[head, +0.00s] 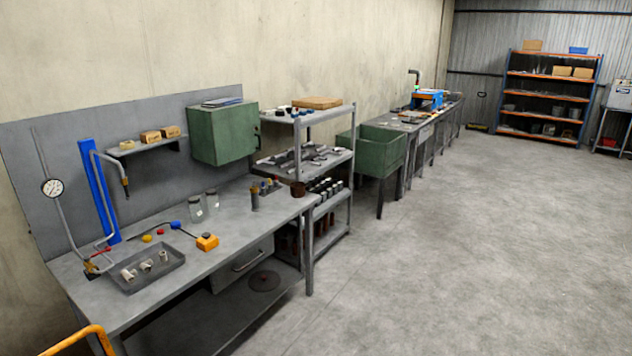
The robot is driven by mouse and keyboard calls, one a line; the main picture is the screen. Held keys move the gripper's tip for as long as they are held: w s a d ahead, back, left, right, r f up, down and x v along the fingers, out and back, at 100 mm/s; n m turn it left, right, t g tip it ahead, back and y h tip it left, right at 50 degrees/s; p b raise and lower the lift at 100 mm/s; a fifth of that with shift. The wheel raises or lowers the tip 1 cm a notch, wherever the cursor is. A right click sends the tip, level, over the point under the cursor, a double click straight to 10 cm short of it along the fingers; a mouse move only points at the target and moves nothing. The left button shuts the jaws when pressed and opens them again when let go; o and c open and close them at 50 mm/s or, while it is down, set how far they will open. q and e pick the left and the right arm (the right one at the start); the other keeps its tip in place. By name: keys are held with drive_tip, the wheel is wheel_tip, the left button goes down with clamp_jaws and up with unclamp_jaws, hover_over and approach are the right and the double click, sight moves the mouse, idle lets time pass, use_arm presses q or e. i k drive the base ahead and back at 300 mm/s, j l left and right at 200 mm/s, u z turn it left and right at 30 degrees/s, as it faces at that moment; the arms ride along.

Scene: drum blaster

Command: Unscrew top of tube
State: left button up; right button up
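I cannot tell which object is the task's tube. A small upright dark cylinder (255,199) stands near the right part of the grey workbench (235,238). Several short pale tube-like pieces (146,265) lie in a shallow grey tray (165,278) at the bench's left end. A bent grey pipe (110,170) with a darker end stands by a blue post (97,190) behind the tray. No separate tube top can be made out at this size. Neither of my grippers shows in the head view.
An orange bar (75,338) crosses the lower left corner. The floor (440,260) at right is clear.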

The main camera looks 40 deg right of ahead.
sight(255, 207)
drive_tip(key=i+l+z, duration=0.3)
drive_tip(key=i, duration=0.25)
drive_tip(key=i+l+z, duration=0.25)
drive_tip(key=i, duration=0.35)
drive_tip(key=i+z, duration=0.3)
drive_tip(key=i, duration=0.3)
drive_tip(key=i+l, duration=0.15)
drive_tip(key=i, duration=1)
